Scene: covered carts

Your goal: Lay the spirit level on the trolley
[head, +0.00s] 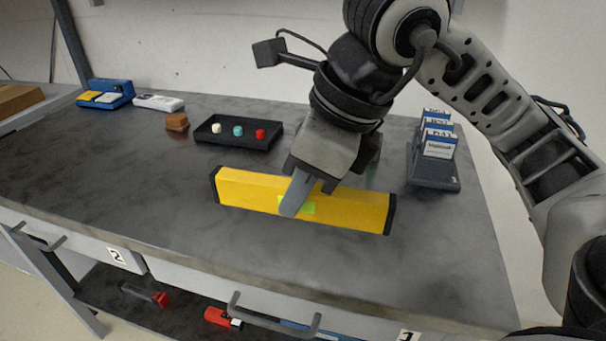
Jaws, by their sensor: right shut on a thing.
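The spirit level (351,207) is a long yellow bar with black end caps and a green vial window near its middle. It lies roughly level across the picture, over the front part of the grey worktop. My right gripper (296,196) is shut on the level near its middle, one finger showing on the front side. The other finger is mostly hidden behind the level. I cannot tell whether the level touches the worktop or hangs just above it. My left gripper is not in view. No trolley can be made out for certain.
A black tray (239,143) with small coloured pieces, a brown block (177,122), a white item (159,103) and a blue box (106,93) stand toward the back left. A card holder (434,175) stands at the right. Drawers and a lower shelf (185,310) with red-ended tools are below.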

